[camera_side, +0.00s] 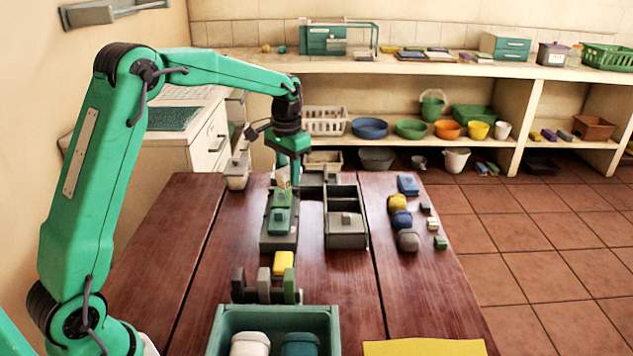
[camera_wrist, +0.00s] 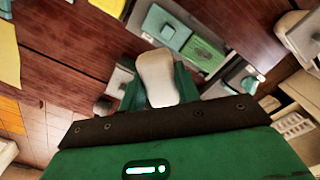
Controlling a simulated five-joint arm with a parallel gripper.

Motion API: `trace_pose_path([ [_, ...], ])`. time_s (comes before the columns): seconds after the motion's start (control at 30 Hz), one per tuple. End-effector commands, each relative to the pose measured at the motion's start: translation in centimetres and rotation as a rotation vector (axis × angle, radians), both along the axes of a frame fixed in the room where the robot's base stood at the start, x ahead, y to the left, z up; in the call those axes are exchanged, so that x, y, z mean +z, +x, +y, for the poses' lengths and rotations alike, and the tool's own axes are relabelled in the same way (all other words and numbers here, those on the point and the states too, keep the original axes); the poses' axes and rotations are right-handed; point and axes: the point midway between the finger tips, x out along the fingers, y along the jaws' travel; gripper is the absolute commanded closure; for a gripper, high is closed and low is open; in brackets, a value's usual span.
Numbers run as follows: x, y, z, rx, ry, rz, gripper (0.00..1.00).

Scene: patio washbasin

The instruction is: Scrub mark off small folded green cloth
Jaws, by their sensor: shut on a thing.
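My gripper (camera_wrist: 158,98) is shut on a pale, rounded block (camera_wrist: 158,72), which looks like a scrubber; in the side view it shows as a small beige shape (camera_side: 283,178) beside the fingers. A green folded piece (camera_wrist: 203,52) lies in a grey tray below, close to the held block. The held block appears above the tray; contact cannot be told. I cannot make out a mark on the green piece.
A grey divided box (camera_side: 346,222) stands right of the tray. Several small items, including a blue one (camera_side: 408,185), line the right side.

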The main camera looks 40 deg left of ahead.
Motion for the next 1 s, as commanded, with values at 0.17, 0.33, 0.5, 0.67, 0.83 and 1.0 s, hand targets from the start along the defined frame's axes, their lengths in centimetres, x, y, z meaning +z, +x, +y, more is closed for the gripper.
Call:
trace_pose_path([
  [0.17,-1.6,2.3,3.7,0.004,0.0,0.001,0.86],
  [0.33,-2.8,3.6,6.5,0.001,0.0,0.0,0.86],
  [0.5,-3.6,4.2,8.1,0.0,0.0,0.0,0.86],
  [0.67,-3.7,4.4,8.6,-0.001,0.001,-0.001,0.86],
  [0.83,-3.8,4.4,8.5,-0.001,0.0,-0.001,0.86],
  [1.0,-4.1,4.4,8.5,-0.001,0.0,0.0,0.86],
])
